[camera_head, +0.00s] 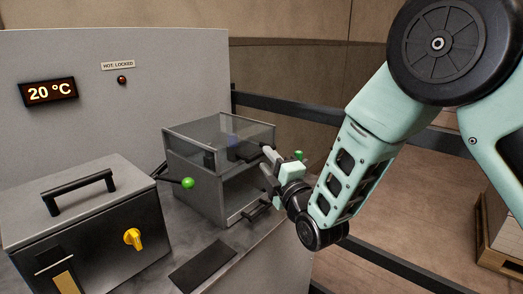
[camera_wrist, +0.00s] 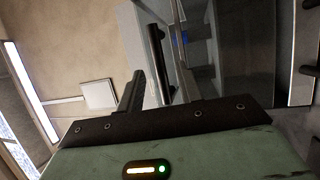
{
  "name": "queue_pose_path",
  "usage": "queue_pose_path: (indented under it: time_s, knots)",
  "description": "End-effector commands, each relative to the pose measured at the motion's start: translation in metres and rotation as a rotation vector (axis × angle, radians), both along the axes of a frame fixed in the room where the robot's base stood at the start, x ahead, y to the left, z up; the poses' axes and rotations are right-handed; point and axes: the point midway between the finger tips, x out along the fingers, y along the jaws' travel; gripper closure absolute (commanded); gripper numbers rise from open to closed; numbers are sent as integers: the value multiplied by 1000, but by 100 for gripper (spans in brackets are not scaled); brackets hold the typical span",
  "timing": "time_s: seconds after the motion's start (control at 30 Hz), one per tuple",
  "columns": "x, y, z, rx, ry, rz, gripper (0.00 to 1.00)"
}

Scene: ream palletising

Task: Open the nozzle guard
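The nozzle guard appears to be the box with clear smoky panels (camera_head: 232,132) on the grey machine bench. Its upper part is see-through and the space below is shadowed. A black bar handle (camera_head: 256,209) shows low at its front right. My gripper (camera_head: 267,166) is at the right front side of the box, its two fingers apart and pointing toward it. In the wrist view, a dark finger (camera_wrist: 132,92) stands beside a black bar handle (camera_wrist: 159,55), with a gap between them. Nothing is seen held. Whether a finger touches the box cannot be told.
A grey box (camera_head: 85,215) with a black top handle and a yellow knob stands at left. A lever with a green ball (camera_head: 188,183) sticks out between the boxes. A dark rail runs behind.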

Motion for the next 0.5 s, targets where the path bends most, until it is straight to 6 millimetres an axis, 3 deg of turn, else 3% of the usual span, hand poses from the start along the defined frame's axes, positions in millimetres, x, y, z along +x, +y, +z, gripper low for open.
queue_pose_path:
  time_s: [0.2,0.5]
  knots:
    - [27,15,7,0,-1,0,64]
    - [36,20,7,0,0,0,64]
